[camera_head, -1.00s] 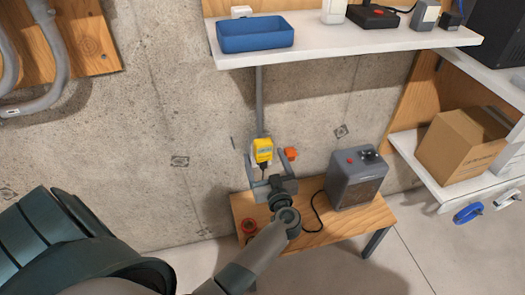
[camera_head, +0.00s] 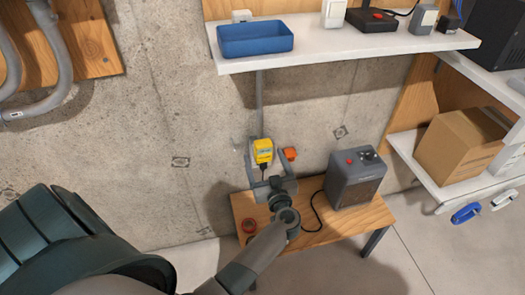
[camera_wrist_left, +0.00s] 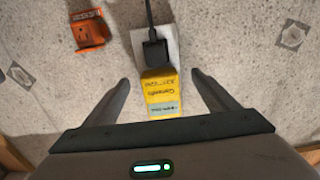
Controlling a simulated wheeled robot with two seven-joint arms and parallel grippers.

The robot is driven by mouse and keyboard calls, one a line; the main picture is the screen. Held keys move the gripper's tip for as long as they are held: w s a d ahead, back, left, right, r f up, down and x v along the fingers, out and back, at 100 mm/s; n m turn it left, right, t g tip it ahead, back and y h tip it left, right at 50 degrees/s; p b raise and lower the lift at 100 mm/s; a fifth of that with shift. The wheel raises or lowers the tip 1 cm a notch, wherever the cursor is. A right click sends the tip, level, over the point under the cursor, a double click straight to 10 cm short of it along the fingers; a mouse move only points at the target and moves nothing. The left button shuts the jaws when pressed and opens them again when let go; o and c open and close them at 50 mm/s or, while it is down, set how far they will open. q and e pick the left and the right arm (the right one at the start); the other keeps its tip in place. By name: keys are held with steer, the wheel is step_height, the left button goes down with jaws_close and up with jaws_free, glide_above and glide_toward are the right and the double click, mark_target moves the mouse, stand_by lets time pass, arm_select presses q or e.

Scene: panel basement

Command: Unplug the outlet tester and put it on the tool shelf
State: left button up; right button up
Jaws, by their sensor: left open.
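The yellow outlet tester (camera_head: 262,150) sits at a pale outlet plate (camera_wrist_left: 172,50) on the concrete wall, above the wooden bench. In the left wrist view the yellow tester (camera_wrist_left: 160,91) shows dark lettering and a pale panel, with a black plug and cord (camera_wrist_left: 153,50) beside it on the same plate. My left gripper (camera_head: 264,151) is open, with one finger on each side of the tester and a gap on both sides. The left wrist view shows the same open fingers (camera_wrist_left: 161,78). A white shelf (camera_head: 350,55) runs above. My right gripper is not in view.
An orange outlet box (camera_head: 289,153) is close to the right of the tester. A grey appliance (camera_head: 354,178) and red tape roll (camera_head: 249,226) are on the bench (camera_head: 330,228). The upper shelf holds a blue tray (camera_head: 254,41) and several devices; some bare space lies between them.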

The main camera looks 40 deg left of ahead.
arm_select(q)
steer(key=shift+c, duration=0.6)
steer(key=c, duration=1.7)
steer(key=shift+d, duration=0.1)
steer(key=shift+c, duration=0.2)
steer(key=shift+s, duration=0.1)
steer(key=shift+p+v, duration=1.4)
steer(key=shift+v, duration=1.45)
